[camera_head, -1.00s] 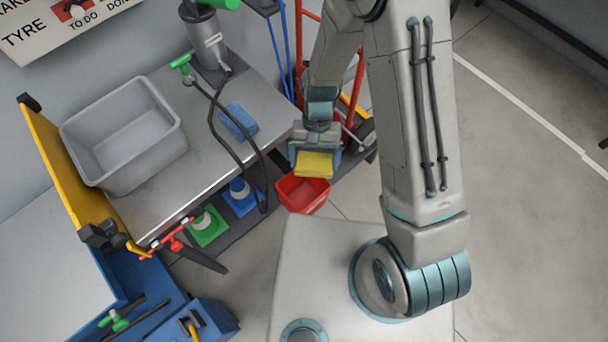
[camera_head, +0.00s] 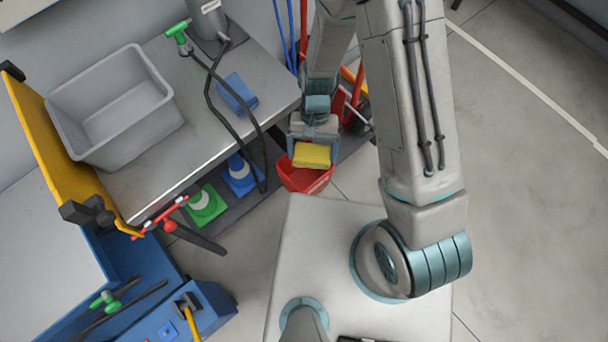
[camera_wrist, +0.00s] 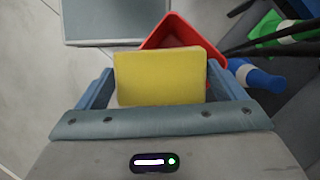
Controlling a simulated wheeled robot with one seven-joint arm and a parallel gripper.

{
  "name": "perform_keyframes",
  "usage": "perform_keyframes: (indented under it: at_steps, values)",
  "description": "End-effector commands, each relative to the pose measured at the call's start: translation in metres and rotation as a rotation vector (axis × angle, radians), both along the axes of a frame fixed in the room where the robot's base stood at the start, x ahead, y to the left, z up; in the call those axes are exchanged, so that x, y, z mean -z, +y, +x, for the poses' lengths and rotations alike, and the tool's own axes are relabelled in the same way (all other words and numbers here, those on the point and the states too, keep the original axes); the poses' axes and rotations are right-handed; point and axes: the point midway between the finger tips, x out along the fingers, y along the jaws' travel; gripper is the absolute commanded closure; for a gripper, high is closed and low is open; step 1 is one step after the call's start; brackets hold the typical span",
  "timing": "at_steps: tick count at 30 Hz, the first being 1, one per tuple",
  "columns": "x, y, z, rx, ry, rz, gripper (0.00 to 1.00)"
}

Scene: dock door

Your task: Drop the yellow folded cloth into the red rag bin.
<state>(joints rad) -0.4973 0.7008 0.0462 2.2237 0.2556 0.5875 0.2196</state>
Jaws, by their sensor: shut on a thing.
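The yellow folded cloth (camera_head: 312,155) is held between the jaws of my gripper (camera_head: 313,143). It also shows in the wrist view (camera_wrist: 160,77), where my gripper (camera_wrist: 160,92) has a blue finger on each side of it. The red rag bin (camera_head: 305,180) is below the cloth in the head view. In the wrist view the red bin (camera_wrist: 187,30) lies just beyond the cloth, which hides much of its opening. The cloth appears above the bin's rim; the exact height gap is hard to tell.
A metal bench (camera_head: 160,180) with a grey tub (camera_head: 115,115) and a blue folded cloth (camera_head: 238,92) stands left of the bin. Green (camera_head: 205,208) and blue (camera_head: 240,175) spray bottles sit on its lower shelf. Red and blue poles stand behind my arm. Open floor lies to the right.

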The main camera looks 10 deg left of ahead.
Motion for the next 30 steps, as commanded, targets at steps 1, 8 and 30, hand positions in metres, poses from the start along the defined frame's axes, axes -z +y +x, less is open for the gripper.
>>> perform_keyframes:
  at_steps: [1, 8, 30]
  values:
    - [-0.001, 0.0, 0.0, 0.0, 0.0, 0.0, 0.31]
    - [-0.001, 0.0, 0.0, 0.001, 0.0, 0.0, 0.0]
    - [-0.075, -0.056, 0.001, 0.007, -0.003, 0.001, 0.0]
